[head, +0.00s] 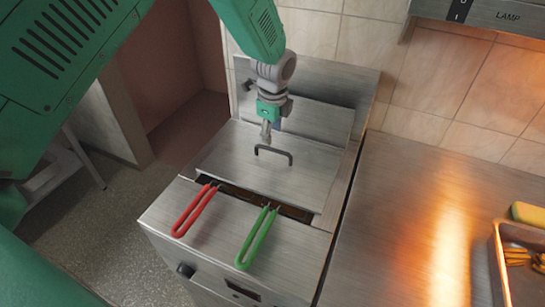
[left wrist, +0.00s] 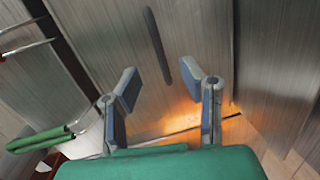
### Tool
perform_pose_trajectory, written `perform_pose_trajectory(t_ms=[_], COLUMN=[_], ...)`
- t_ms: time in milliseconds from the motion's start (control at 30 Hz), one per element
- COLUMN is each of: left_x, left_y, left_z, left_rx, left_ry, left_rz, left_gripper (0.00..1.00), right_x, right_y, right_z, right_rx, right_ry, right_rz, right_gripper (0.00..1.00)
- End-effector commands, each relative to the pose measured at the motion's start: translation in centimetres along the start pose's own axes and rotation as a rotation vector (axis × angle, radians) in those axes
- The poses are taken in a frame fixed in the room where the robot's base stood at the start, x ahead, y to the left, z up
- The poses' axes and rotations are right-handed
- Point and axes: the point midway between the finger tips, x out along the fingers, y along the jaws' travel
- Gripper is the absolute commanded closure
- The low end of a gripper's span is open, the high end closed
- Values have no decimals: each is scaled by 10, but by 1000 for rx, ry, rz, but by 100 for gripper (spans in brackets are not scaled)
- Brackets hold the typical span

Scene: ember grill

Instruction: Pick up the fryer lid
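The fryer lid (head: 232,150) is a flat brushed-metal plate on top of the fryer, with a dark bar handle (head: 274,152) standing up from it. My left gripper (head: 266,134) is above the lid, just behind and left of the handle in the head view. In the left wrist view the left gripper (left wrist: 157,84) has its two fingers apart with nothing between them. The dark handle (left wrist: 157,45) lies beyond the fingertips, roughly in line with the gap, and no contact shows. My right gripper is in neither view.
A red basket handle (head: 194,211) and a green basket handle (head: 257,238) stick out over the fryer's front. A metal counter (head: 400,220) adjoins at the right, with a tray (head: 497,262) of food at its far right. A tiled wall (head: 400,60) stands behind.

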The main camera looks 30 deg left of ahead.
Motion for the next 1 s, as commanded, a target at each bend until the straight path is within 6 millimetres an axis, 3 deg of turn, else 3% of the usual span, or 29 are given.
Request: perform_pose_trajectory(t_ms=[100,367,633,933,1000], left_x=[18,37,76,79,79], left_y=[-1,3,4,4,4], left_z=[-1,-1,0,-1,-1], left_rx=[0,1,0,-1,0], left_ry=[-1,0,1,0,0], left_rz=[1,1,1,-2,-2], left_gripper=[64,64,64,64,88], right_x=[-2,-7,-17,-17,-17], right_y=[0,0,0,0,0], right_z=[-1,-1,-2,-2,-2], right_rx=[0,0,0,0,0], right_ry=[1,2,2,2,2], right_rz=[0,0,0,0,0], right_gripper=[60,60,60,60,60])
